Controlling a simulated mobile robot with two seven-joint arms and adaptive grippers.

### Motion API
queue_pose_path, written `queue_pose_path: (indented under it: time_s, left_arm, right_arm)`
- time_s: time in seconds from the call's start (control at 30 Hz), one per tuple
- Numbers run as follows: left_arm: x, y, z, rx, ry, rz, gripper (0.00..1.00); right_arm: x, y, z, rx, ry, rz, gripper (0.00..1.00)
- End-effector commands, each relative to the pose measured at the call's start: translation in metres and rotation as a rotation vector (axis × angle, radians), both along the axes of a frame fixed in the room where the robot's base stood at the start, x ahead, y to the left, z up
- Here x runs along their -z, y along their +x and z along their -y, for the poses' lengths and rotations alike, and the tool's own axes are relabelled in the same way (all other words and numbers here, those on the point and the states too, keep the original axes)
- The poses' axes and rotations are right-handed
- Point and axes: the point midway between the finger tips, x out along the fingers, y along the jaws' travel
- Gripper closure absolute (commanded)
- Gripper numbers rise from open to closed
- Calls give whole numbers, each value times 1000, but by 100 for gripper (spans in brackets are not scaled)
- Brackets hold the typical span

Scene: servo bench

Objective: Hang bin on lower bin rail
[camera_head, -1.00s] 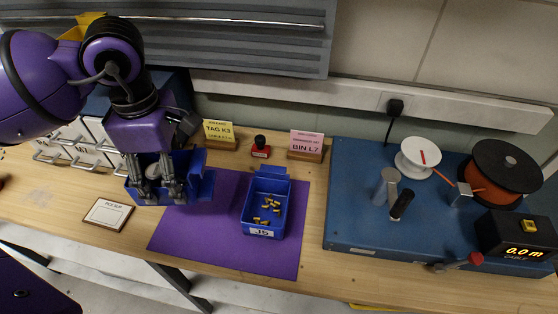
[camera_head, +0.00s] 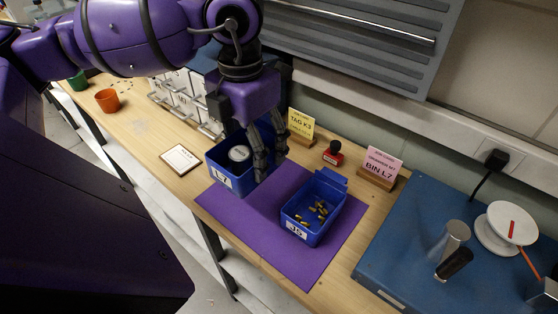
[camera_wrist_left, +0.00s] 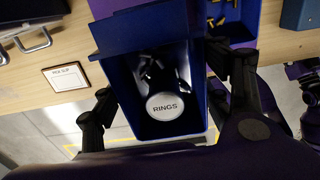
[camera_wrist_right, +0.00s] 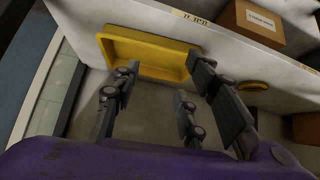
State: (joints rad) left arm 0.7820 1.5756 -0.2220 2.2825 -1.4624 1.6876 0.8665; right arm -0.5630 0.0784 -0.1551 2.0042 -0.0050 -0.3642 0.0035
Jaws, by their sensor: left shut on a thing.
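A blue bin labelled L7 (camera_head: 222,178) is at the left end of the purple mat (camera_head: 255,212), with a round canister (camera_head: 239,154) inside. In the left wrist view the canister's lid (camera_wrist_left: 165,106) reads RINGS. My left gripper (camera_head: 268,163) is shut on the L7 bin at its right side; I cannot tell whether the bin touches the bench. A metal rail (camera_head: 352,22) runs along the grey slatted wall panel (camera_head: 345,55). Which rail is the lower one is unclear. My right gripper (camera_wrist_right: 160,78) is open and empty, away from the bin.
A second blue bin, J5 (camera_head: 309,236), holds brass pieces on the mat. Yellow TAG K3 (camera_head: 301,124) and pink BIN L7 (camera_head: 380,166) cards stand behind, with a red stamp (camera_head: 333,154) between. A blue cable station (camera_head: 405,250) fills the right. A yellow tray (camera_wrist_right: 150,52) faces my right gripper.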

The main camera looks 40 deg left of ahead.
Motion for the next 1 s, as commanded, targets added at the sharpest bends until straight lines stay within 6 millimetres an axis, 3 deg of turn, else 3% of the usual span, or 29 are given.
queue_pose_path:
  time_s: [0.27,0.43,0.77,1.0]
  left_arm:
    - [28,66,-11,-1,-6,2,59]
    - [61,91,-17,1,-4,-1,59]
    - [84,111,-21,2,-1,0,59]
    - [117,114,-22,3,-1,0,59]
  right_arm:
    - [-1,0,-1,0,1,-2,60]
    - [1,-4,0,2,2,-9,60]
    - [5,-14,1,6,0,-27,60]
    - [3,-9,1,5,1,-19,60]
